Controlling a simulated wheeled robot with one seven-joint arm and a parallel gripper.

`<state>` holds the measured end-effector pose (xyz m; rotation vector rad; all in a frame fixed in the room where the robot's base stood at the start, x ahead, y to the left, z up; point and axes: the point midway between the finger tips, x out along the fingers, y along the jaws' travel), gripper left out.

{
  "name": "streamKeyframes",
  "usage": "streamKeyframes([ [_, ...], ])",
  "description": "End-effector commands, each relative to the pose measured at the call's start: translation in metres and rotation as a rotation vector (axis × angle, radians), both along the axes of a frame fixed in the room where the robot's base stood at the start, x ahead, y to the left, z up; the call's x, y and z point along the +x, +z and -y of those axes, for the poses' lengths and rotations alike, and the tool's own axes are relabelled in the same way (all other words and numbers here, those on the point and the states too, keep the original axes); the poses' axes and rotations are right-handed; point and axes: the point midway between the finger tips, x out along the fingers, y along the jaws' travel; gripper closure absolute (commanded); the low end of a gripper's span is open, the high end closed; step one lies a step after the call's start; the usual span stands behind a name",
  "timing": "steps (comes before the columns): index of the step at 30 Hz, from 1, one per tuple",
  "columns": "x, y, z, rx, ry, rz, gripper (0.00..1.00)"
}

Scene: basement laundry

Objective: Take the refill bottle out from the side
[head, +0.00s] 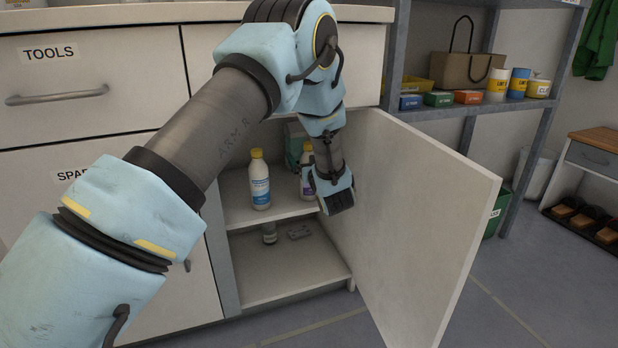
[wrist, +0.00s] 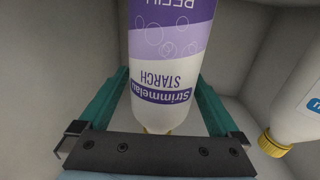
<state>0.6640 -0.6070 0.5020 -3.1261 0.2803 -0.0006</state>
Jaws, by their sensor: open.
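The refill bottle (wrist: 168,50) is white with a purple label reading "Strimmelau STARCH" and "REFILL"; it appears upside down in the wrist view. In the head view the bottle (head: 306,172) stands on the cabinet's upper shelf, partly hidden by my gripper (head: 337,192). In the wrist view the teal fingers of my gripper (wrist: 163,85) are open, one on each side of the bottle. I cannot tell whether either finger touches it. A second white bottle (head: 260,182) with a blue label and yellow cap stands to the left; it also shows in the wrist view (wrist: 300,108).
The cabinet door (head: 425,215) stands open, close to the right of my gripper. A green container (head: 294,142) is behind the bottles. A small jar (head: 269,234) and a grey item (head: 299,232) lie in the lower compartment (head: 285,272). The counter (head: 150,14) is above.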

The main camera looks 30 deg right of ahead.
Motion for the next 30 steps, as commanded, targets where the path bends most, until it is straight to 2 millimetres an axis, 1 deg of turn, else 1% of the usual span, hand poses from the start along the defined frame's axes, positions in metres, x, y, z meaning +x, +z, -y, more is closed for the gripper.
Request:
streamKeyframes([
  [1, -0.0002, 0.0001, 0.0000, 0.000, 0.000, 0.000, 0.03],
  [2, -0.0002, 0.0001, -0.0001, 0.000, 0.000, 0.000, 0.06],
  [27, -0.0005, -0.0002, -0.0002, 0.000, 0.000, 0.000, 1.00],
  [30, -0.0005, -0.0002, -0.0003, 0.000, 0.000, 0.000, 1.00],
])
